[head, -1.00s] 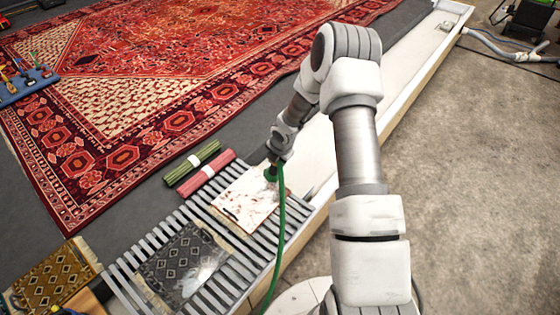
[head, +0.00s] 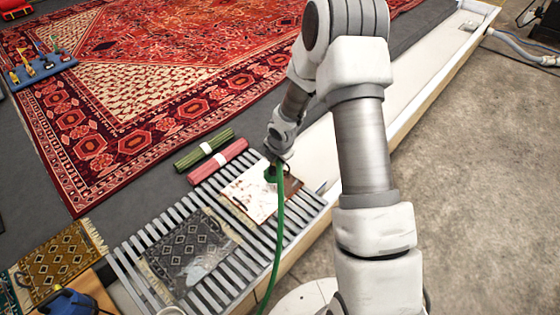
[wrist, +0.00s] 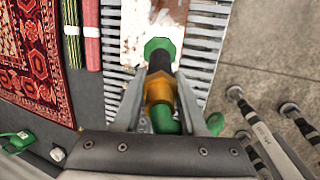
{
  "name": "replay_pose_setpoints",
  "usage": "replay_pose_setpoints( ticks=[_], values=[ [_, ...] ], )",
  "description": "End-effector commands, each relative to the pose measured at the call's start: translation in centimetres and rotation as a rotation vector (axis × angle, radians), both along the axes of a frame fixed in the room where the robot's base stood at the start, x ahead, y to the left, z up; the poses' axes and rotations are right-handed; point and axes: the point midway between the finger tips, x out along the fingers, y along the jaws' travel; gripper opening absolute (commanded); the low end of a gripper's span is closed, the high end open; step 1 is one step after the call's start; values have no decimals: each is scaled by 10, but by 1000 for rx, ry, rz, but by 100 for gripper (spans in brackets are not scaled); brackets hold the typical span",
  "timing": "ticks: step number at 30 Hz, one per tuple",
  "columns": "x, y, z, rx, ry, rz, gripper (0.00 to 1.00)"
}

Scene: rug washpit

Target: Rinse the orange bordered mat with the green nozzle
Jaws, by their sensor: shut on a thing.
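My gripper (head: 280,148) is shut on the green nozzle (head: 271,173), whose green hose (head: 279,240) hangs down toward my base. In the wrist view the nozzle (wrist: 160,48) sits between both fingers, with its green tip over the mat. The mat under it (head: 250,192) lies on the slatted grate, mostly covered in white suds. A bare dark brown strip shows at its right side. Its orange border cannot be made out clearly. The nozzle hides part of the mat, and water is not clearly visible.
A grey diamond-patterned mat (head: 190,245) with a suds patch lies on the grate (head: 130,262). Green (head: 190,159) and red (head: 207,168) rolls lie behind. A gold-brown mat (head: 55,262) is at lower left. A blue brush rack (head: 45,70) stands on the large red rug's left.

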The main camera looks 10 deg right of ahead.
Motion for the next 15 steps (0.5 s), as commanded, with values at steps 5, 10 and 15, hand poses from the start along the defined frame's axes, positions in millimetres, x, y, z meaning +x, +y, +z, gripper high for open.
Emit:
replay_pose_setpoints(
  ticks=[5,10,15],
  values=[
    [-6,11,-1,0,-2,2,0],
    [-13,21,-2,0,-2,1,0],
    [-20,31,-1,0,-2,2,0]
  ],
)
